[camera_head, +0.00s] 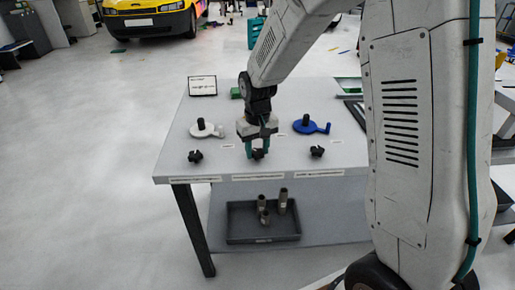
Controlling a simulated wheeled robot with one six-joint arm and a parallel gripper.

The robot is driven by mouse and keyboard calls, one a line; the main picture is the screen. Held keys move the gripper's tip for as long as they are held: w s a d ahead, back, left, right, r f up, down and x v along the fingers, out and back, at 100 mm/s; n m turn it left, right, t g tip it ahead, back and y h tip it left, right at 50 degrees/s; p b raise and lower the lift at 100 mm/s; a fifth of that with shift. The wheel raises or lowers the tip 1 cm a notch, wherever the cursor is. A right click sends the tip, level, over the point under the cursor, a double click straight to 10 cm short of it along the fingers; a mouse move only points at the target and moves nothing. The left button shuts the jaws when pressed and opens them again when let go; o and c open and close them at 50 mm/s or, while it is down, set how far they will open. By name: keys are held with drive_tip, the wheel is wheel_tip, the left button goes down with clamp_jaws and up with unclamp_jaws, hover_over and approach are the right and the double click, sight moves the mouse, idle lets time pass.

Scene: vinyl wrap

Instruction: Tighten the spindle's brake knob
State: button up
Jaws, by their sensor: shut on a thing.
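My gripper (257,150) points down at the table's front middle. Its teal fingers are shut on the middle black knob (259,155), which they partly cover. A similar black knob (195,156) sits to the left and another (317,152) to the right, both untouched. Behind the left knob is a white crank disc (206,130) with a black upright post. Behind the right knob is a blue crank disc (311,128) with a black upright post. Anything behind the middle knob is mostly hidden by my gripper, so I cannot make out a spindle there.
The grey table (175,150) has label strips along its front edge. A framed sign (202,86) and a green block (236,93) stand at the back. A dark tray (262,240) with several metal cylinders sits on the lower shelf. A yellow vehicle (148,18) is beyond; open floor lies left.

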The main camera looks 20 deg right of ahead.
sight(257, 152)
drive_tip(key=m, duration=0.4)
drive_tip(key=shift+m, duration=0.3)
drive_tip(key=shift+a+m, duration=0.1)
drive_tip(key=shift+m, duration=2.1)
drive_tip(key=o, duration=1)
drive_tip(key=shift+c, duration=0.2)
wheel_tip(257, 152, up, 8)
drive_tip(key=shift+f, duration=0.1)
